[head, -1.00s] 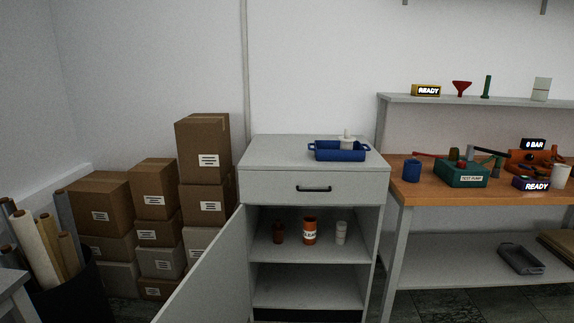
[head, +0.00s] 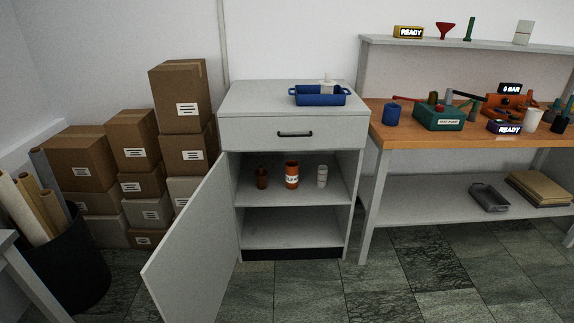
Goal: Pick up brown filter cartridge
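In the head view, a small brown cylindrical item (head: 262,177) that looks like the brown filter cartridge stands upright on the upper inner shelf (head: 328,195) of the grey cabinet. An orange container (head: 292,174) with a white label stands to its right, and a white cylindrical item (head: 322,176) stands further right. The cabinet door (head: 190,250) is swung open to the left. Neither of my grippers is in view.
A blue tray (head: 306,97) holding a white item sits on the cabinet top. Stacked boxes (head: 182,110) and a black bin (head: 75,270) of rolls are at left. A wooden workbench (head: 389,134) with equipment is at right. The tiled floor in front is clear.

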